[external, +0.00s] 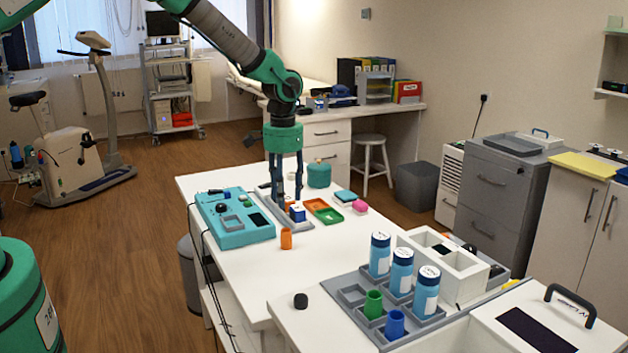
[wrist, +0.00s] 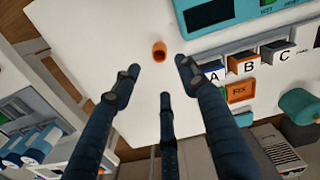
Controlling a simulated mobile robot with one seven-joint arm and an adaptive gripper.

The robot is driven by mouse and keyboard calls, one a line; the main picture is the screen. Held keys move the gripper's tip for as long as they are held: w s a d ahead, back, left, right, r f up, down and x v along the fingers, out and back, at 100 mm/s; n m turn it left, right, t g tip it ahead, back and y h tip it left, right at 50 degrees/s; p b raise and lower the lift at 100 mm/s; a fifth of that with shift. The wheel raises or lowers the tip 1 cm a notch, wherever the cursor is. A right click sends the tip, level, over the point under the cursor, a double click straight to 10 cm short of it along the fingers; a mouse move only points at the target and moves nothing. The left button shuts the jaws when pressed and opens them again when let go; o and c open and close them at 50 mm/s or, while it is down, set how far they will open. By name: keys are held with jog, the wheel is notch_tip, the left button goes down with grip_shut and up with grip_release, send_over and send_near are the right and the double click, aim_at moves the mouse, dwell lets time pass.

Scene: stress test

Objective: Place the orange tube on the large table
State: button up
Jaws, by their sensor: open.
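The orange tube (external: 286,239) stands on the large white table (external: 335,258), in front of the teal device. In the wrist view the orange tube (wrist: 159,51) shows its open end, just beyond and between the fingertips. My gripper (external: 286,195) points down over the table, behind the tube in the external view. In the wrist view my gripper (wrist: 157,70) has its fingers spread, with nothing between them. The tube is apart from the fingers.
The teal device (external: 235,218) and the lettered block rack (wrist: 245,67) are close by. Orange and green trays (external: 327,213) and a teal pot (external: 319,174) stand behind. A grey rack (external: 350,298) with blue bottles is at front right. The table's middle is clear.

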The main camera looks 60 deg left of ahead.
jog(key=shift+r, duration=0.1)
jog(key=s+d+r+m+t, duration=0.1)
jog(key=s+d+r, duration=0.1)
jog(key=s+r, duration=0.5)
jog(key=s+d+r+t, duration=0.15)
jog(key=s+r, duration=0.25)
jog(key=r, duration=0.6)
jog(key=s+d+r+m, duration=0.1)
jog(key=s+d+r, duration=0.3)
jog(key=r, duration=0.5)
jog(key=s+d+r+m+t, duration=0.1)
jog(key=s+r, duration=0.2)
jog(key=s, duration=1.1)
jog(key=s+d+r+m+t, duration=0.1)
jog(key=s+d+r+t, duration=0.1)
jog(key=s, duration=1.3)
jog(key=shift+s+r+m, duration=0.15)
jog(key=shift+r+m, duration=0.15)
jog(key=shift+r, duration=0.4)
jog(key=shift+f, duration=0.1)
